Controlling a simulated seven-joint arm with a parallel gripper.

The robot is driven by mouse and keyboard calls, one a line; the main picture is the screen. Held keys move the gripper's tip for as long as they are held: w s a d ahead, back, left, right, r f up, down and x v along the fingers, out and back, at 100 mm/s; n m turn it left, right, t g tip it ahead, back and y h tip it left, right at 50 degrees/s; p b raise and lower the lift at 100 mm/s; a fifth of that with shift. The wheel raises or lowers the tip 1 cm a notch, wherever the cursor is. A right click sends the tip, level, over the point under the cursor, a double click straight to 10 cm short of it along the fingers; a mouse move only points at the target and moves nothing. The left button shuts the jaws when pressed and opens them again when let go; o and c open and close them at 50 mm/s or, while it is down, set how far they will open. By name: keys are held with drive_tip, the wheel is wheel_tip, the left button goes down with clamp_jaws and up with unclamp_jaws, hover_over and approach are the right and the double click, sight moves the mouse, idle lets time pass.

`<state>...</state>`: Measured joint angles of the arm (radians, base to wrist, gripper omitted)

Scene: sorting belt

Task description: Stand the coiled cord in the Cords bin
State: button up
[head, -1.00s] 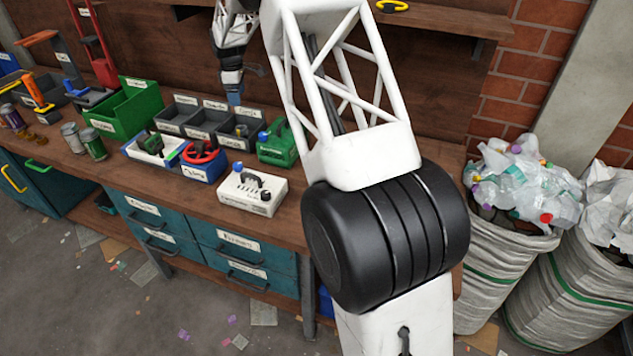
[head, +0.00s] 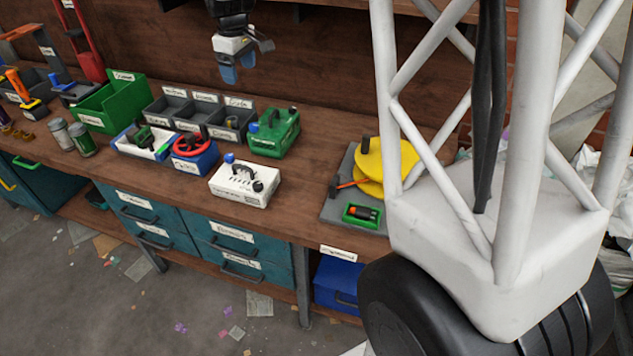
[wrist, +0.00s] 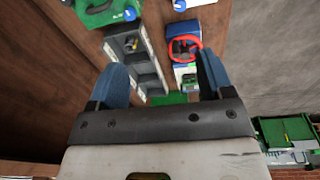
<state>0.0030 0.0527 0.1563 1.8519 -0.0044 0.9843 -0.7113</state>
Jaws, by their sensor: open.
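A red ring-shaped thing (head: 190,154), which may be the coiled cord, lies in or on a small blue bin (head: 199,168) on the workbench in the head view; its exact nature is unclear. A row of grey bins (head: 185,125) with white labels stands behind it. The labels are too small to read, so I cannot tell which is the Cords bin. My gripper (head: 236,70) hangs in the air above and behind the grey bins. In the wrist view its blue fingers (wrist: 163,82) are apart with nothing between them; the red ring (wrist: 185,61) is below.
Around the ring stand a white tray (head: 135,153), a white box with a handle (head: 240,197) and a green case (head: 278,142). A larger green bin (head: 125,108) is at left. A grey board with yellow discs (head: 335,208) is at right, partly behind my arm.

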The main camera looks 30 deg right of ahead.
drive_tip(key=s+r+m, duration=0.2)
drive_tip(key=s, duration=1)
drive_tip(key=s+r+m, duration=0.2)
drive_tip(key=s, duration=0.9)
drive_tip(key=s+f+m, duration=0.2)
drive_tip(key=s, duration=0.8)
drive_tip(key=s+f+m+t, duration=0.1)
drive_tip(key=s+f+m, duration=0.1)
drive_tip(key=s, duration=0.8)
drive_tip(key=shift+f, duration=0.8)
